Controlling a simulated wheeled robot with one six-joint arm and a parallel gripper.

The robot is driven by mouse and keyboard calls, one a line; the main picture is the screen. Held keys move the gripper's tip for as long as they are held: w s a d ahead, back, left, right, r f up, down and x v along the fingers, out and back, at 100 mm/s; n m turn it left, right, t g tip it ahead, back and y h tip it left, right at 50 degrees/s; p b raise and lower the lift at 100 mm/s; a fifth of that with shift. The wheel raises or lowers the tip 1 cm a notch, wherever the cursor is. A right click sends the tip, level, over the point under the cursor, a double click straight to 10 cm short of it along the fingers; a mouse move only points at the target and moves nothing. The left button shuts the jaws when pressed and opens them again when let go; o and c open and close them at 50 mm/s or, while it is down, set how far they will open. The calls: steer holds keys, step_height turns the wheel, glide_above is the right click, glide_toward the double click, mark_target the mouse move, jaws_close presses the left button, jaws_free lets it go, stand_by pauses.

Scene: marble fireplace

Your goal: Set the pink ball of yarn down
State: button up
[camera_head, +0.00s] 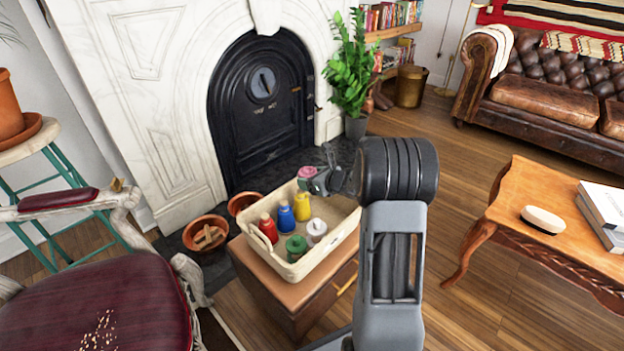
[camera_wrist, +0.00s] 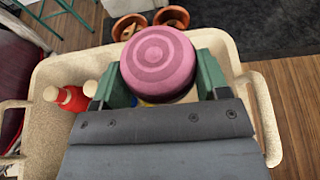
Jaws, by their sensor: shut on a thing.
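The pink ball of yarn (camera_wrist: 158,62) is between the two fingers of my gripper (camera_wrist: 155,78), which is shut on it. In the head view the pink yarn (camera_head: 306,172) shows at the tip of my gripper (camera_head: 313,182), over the far part of a cream basket (camera_head: 341,238). In the wrist view the basket (camera_wrist: 262,100) lies below the yarn. I cannot tell how high the yarn is above the basket floor.
In the basket stand a red bottle (camera_head: 268,228), a blue bottle (camera_head: 286,216), a yellow bottle (camera_head: 303,207), a green item (camera_head: 296,248) and a white bottle (camera_head: 316,231). The basket sits on a wooden cabinet (camera_head: 310,300). Terracotta pots (camera_head: 207,237) stand behind it.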

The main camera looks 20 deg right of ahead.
steer(key=shift+f, duration=0.2)
steer(key=o, duration=0.9)
steer(key=shift+o, duration=0.2)
steer(key=shift+r, duration=0.1)
